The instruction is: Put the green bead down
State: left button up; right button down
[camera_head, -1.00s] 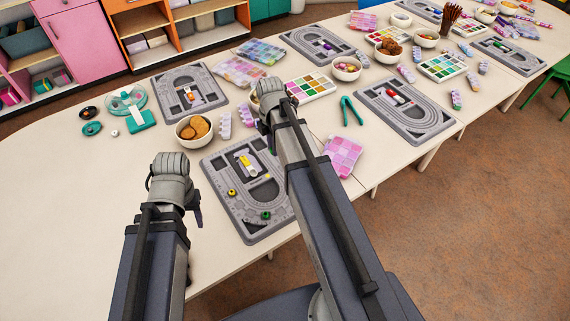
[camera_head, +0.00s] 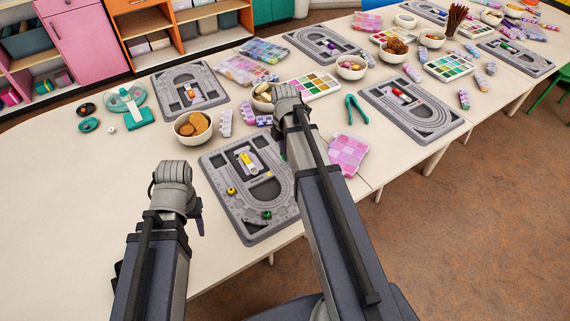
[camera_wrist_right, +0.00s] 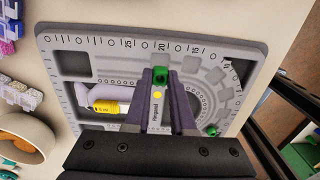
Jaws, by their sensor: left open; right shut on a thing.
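The near grey bead board (camera_head: 225,212) lies on the table below my right gripper; it also fills much of the right wrist view (camera_wrist_right: 215,62). My right gripper (camera_wrist_right: 160,78) is shut on a green bead (camera_wrist_right: 161,75), held between its fingertips over the board. Another green bead (camera_head: 267,215) rests on the board, also seen in the right wrist view (camera_wrist_right: 212,130). A yellow bead (camera_head: 231,190) lies at the board's left side. My left gripper (camera_head: 199,220) is open left of the board, its fingers mostly hidden.
A white and yellow piece (camera_head: 246,158) lies in the board's middle. A pink checkered case (camera_head: 348,153) is right of my right arm. A bowl of brown discs (camera_head: 193,127) and a bowl of pale pieces (camera_head: 262,98) stand behind.

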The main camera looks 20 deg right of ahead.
aim_at(285, 166)
pick_arm(q)
notch_tip(285, 166, down, 4)
jog(key=b, duration=0.3)
jog(key=shift+r+b, duration=0.15)
jog(key=shift+b, duration=0.2)
pick_arm(e)
notch_tip(285, 166, down, 4)
jog(key=shift+r, duration=0.2)
pick_arm(q)
jog(key=shift+f, duration=0.25)
pick_arm(e)
jog(key=shift+f, duration=0.3)
jog(key=c, duration=0.8)
grip_release()
jog(key=shift+r, duration=0.1)
pick_arm(q)
jog(key=shift+r, duration=0.1)
pick_arm(e)
jog(key=shift+o, duration=0.2)
